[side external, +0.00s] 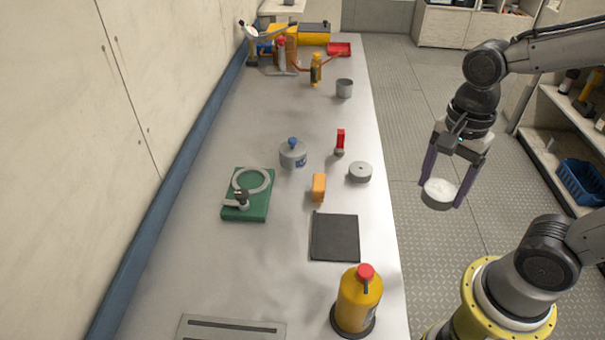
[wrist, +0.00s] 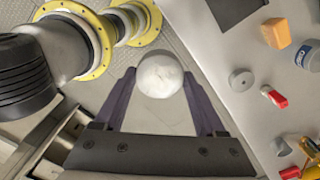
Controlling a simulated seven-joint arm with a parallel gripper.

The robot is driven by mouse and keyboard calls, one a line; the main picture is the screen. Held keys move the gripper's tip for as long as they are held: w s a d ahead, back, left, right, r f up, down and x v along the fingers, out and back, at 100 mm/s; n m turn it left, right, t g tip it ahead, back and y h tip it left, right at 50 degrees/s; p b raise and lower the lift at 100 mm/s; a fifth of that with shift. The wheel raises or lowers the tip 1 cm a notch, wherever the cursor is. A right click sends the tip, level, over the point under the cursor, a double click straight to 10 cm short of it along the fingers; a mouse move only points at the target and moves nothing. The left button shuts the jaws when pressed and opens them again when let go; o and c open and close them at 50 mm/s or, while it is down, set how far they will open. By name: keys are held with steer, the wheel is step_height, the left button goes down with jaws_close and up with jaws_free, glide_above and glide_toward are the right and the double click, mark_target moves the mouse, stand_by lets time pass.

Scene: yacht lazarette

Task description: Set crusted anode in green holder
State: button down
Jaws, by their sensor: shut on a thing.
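My gripper (side external: 447,194) is shut on a round disc with a white, crusted top, the crusted anode (side external: 439,189). It holds the anode in the air beyond the right edge of the bench, above the floor. In the wrist view the anode (wrist: 160,74) sits between the tips of my two purple fingers (wrist: 160,88). The green holder (side external: 236,208) lies on the bench at the left, with a grey ring and a small dark-knobbed clamp on its top. The ring looks empty. The holder is not seen in the wrist view.
On the bench (side external: 210,135) are a grey disc (side external: 360,172), an orange block (side external: 318,187), a red-handled tool (side external: 340,142), a blue-topped grey pot (side external: 293,153), a dark mat (side external: 335,237) and a yellow bottle (side external: 357,302). More items crowd the far end.

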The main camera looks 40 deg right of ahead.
steer(key=w+a+r, duration=0.2)
steer(key=w+a, duration=0.1)
steer(key=w, duration=0.4)
steer(key=w+a+r+m, duration=0.1)
steer(key=w+a+r, duration=0.15)
steer(key=w, duration=0.35)
steer(key=w+a+r, duration=0.1)
steer(key=w+a, duration=0.2)
steer(key=w, duration=0.4)
steer(key=shift+n, duration=0.4)
steer(key=w+a+f, duration=0.2)
steer(key=w+f, duration=0.2)
steer(key=w, duration=0.1)
steer(key=w+a+f, duration=0.3)
steer(key=w+f, duration=0.1)
steer(key=w, duration=0.1)
steer(key=w+a+f, duration=0.3)
steer(key=w+f, duration=0.1)
steer(key=w, duration=0.1)
steer(key=shift+a, duration=0.2)
steer(key=shift+w+a+f, duration=0.15)
steer(key=shift+w+f, duration=0.3)
steer(key=shift+f, duration=1.6)
steer(key=shift+f, duration=0.1)
